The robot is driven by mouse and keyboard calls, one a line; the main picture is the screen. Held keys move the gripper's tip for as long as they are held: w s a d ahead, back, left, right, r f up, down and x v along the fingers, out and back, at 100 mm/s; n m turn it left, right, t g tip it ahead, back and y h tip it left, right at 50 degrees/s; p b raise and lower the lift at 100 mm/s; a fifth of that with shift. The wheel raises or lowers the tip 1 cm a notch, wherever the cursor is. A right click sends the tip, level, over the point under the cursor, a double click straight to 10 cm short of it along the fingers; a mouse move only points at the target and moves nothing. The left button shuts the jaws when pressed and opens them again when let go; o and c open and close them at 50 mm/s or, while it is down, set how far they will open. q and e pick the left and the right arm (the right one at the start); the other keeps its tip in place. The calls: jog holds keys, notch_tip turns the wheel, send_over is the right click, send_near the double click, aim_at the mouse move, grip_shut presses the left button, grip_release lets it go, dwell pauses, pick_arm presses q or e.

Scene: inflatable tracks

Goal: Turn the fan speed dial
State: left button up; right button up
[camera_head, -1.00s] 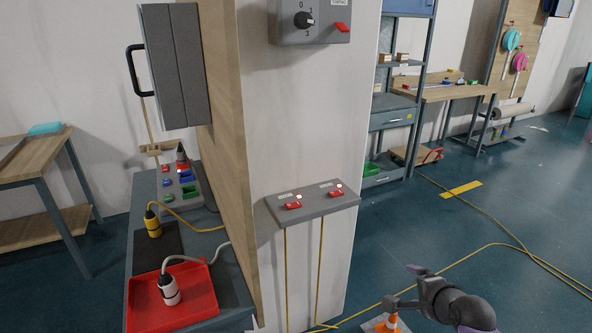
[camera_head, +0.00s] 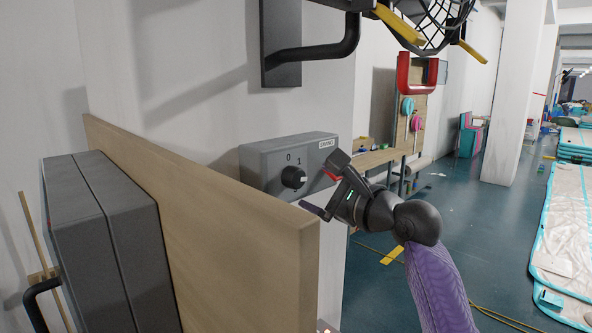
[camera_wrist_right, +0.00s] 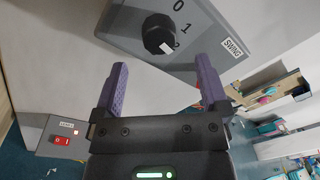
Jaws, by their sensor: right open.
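The fan speed dial (camera_head: 293,177) is a round black knob with a white mark on the front of a grey control box (camera_head: 262,166) on the white wall. Numbers stand around it. In the right wrist view the dial (camera_wrist_right: 158,33) sits just beyond the fingertips, roughly between them, with a gap. My right gripper (camera_head: 321,187) is open and empty, to the right of the dial in the head view; its purple fingers show in the wrist view (camera_wrist_right: 161,63). It partly hides the box's right end and a red switch (camera_head: 332,175). My left gripper is not in view.
A wooden panel edge (camera_head: 305,232) stands in front of the box's lower left, close to my right gripper. A caged fan (camera_head: 432,22) on a black bracket hangs above. A small red-switch box (camera_wrist_right: 62,138) is lower on the wall.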

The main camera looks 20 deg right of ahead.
aim_at(299, 180)
jog(key=x, duration=0.5)
jog(key=shift+w+a+p, duration=0.1)
jog(key=shift+w+p, duration=0.05)
jog(key=shift+p, duration=0.25)
grip_shut()
